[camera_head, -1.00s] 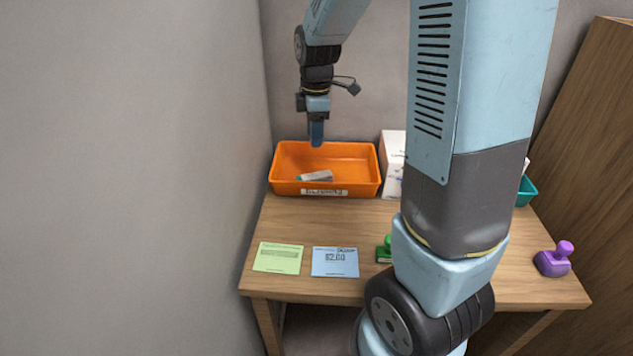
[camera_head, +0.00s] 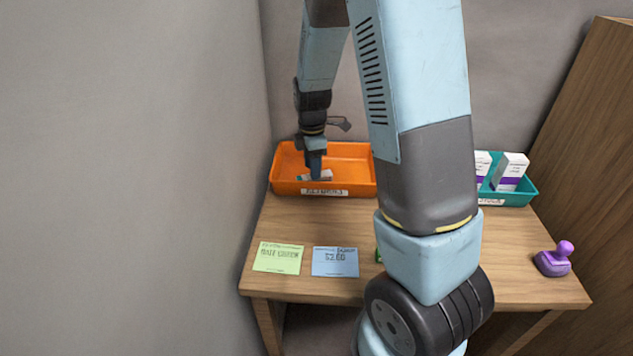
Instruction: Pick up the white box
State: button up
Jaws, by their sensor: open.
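A small white box (camera_head: 326,174) with a teal end lies flat in the orange tray (camera_head: 324,191) at the back left of the table. My gripper (camera_head: 315,173) points straight down into this tray, right at the box, and its fingers hide the box's middle. The jaws are open, though the gap between the fingers does not show from here. I cannot tell whether the fingers touch the box or stand on either side of it.
A teal tray (camera_head: 519,197) at the back right holds upright white boxes (camera_head: 510,172) with purple bands. A green card (camera_head: 278,258), a blue card (camera_head: 335,262) and a purple stamp (camera_head: 553,260) lie nearer the front. My arm hides the table's middle.

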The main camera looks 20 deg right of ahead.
aim_at(326, 175)
jog(key=shift+w+d+f, duration=0.1)
jog(key=shift+d+f, duration=0.05)
jog(key=shift+f, duration=2.5)
jog(key=shift+c, duration=0.2)
jog(key=c, duration=0.8)
